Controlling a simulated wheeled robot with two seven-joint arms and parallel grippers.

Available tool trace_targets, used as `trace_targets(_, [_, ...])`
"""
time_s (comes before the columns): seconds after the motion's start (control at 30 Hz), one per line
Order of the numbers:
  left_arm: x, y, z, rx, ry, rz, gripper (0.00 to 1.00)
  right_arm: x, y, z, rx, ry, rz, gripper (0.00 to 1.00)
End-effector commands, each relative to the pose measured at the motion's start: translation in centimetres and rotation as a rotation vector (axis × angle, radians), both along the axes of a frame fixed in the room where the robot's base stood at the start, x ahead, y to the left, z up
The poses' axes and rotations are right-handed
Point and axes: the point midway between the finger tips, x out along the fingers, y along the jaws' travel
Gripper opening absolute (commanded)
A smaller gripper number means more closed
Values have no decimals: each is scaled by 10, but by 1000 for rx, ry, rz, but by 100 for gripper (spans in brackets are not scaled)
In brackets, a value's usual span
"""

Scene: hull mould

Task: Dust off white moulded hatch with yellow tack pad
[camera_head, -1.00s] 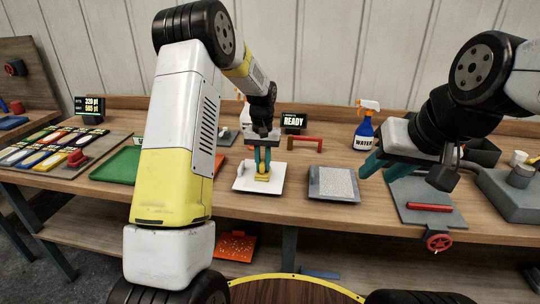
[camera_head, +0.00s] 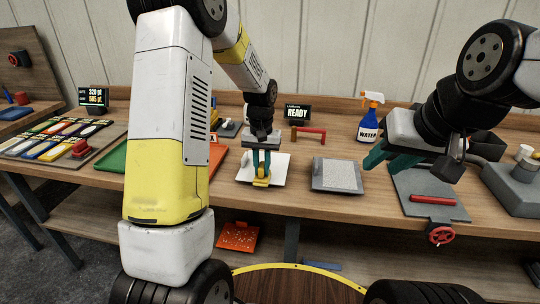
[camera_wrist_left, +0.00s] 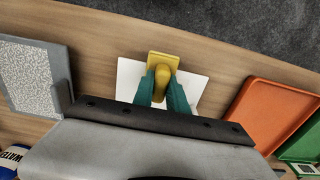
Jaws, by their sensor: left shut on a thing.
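The white moulded hatch (camera_head: 276,165) lies flat on the workbench in the middle of the head view. It also shows in the left wrist view (camera_wrist_left: 128,84), partly hidden by my gripper. My left gripper (camera_head: 261,172) points down over the hatch, its green fingers shut on the yellow tack pad (camera_head: 261,182). In the left wrist view the pad (camera_wrist_left: 163,64) sits at the hatch's edge and reaches past it; whether it touches the surface I cannot tell. My right gripper (camera_head: 372,164) is held at the right above the bench, its green fingers apart with nothing visible between them.
A grey textured block (camera_head: 337,175) lies right of the hatch. An orange tray (camera_head: 217,158) and green tray (camera_head: 112,158) lie left. A red-handled tool (camera_head: 308,133), a READY display (camera_head: 291,113) and a water spray bottle (camera_head: 368,125) stand behind. A grey vise-like plate (camera_head: 430,190) is at right.

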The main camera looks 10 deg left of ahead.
Motion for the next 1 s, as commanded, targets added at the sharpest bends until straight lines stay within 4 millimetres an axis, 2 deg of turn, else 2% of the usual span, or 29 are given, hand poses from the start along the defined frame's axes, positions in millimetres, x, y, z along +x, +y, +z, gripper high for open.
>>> trace_targets(0.17, [0,4,0,0,-2,2,0,0,0,0,0,0,0,36])
trace_targets(0.5, [1,35,-1,-1,-2,3,0,0,0,0,0,0,0,36])
trace_targets(0.7, [2,37,-2,0,-1,0,0,0,0,0,0,0,0,36])
trace_targets(1.0, [28,37,-2,0,0,1,0,0,0,0,0,0,0,36])
